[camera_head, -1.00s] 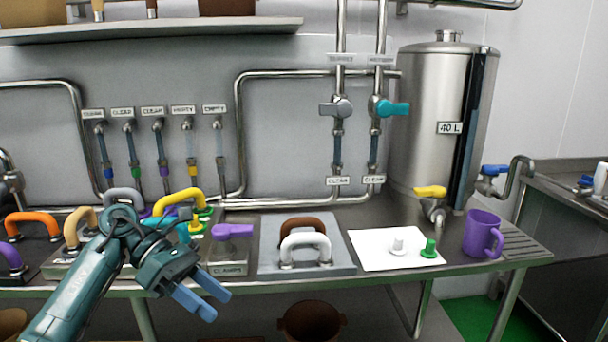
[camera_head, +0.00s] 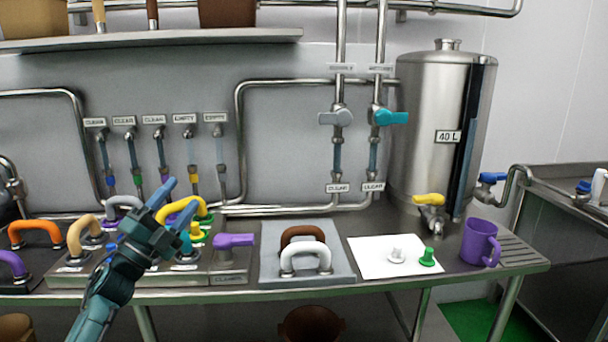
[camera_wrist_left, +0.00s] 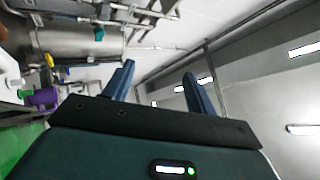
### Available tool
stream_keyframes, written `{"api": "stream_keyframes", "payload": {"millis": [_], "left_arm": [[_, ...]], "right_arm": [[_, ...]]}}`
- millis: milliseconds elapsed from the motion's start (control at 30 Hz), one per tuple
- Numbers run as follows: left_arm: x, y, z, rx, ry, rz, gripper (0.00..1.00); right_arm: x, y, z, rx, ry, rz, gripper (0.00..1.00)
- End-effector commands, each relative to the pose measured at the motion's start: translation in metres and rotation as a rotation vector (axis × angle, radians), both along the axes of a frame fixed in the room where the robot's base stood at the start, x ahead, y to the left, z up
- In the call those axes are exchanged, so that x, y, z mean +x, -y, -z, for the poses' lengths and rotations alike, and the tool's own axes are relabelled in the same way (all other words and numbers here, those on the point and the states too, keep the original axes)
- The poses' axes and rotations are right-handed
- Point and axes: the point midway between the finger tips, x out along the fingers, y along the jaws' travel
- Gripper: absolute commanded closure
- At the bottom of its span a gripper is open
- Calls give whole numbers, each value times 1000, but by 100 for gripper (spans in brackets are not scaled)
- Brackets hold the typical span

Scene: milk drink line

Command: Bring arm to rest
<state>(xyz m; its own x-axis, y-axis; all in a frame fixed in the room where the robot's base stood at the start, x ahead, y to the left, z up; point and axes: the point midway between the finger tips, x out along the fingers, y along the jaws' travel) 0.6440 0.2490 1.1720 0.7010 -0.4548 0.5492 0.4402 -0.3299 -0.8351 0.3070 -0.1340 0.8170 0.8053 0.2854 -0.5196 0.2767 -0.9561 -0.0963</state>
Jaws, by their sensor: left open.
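My left gripper (camera_head: 176,203) shows at the left of the head view, in front of the bench, with its blue fingers pointing up and to the right. It is open, and nothing shows between the fingers. It covers part of the tray of coloured handles behind it. In the left wrist view the two blue fingers (camera_wrist_left: 158,82) stand apart with only the ceiling and wall beyond them. My right gripper is not in view.
A white sheet (camera_head: 375,257), a purple mug (camera_head: 478,243) and a steel tank (camera_head: 430,130) stand right.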

Motion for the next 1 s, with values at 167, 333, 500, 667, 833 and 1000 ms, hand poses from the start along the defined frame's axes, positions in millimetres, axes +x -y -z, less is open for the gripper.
{"api": "stream_keyframes", "payload": {"millis": [167, 333, 500, 667, 833, 1000], "left_arm": [[38, -65, 26, -449, -325, -143, 44], [53, -96, 70, -762, -582, -221, 44], [55, -108, 116, -1014, -817, -278, 44], [23, -76, 179, -999, -918, -271, 44], [-26, -38, 243, -983, -1030, -256, 44], [-108, 10, 313, -984, -1183, -232, 44]], "right_arm": [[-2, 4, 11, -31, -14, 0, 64], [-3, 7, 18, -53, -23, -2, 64], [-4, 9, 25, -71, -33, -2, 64], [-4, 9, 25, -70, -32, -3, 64], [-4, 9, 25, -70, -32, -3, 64], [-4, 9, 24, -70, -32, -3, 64]]}}
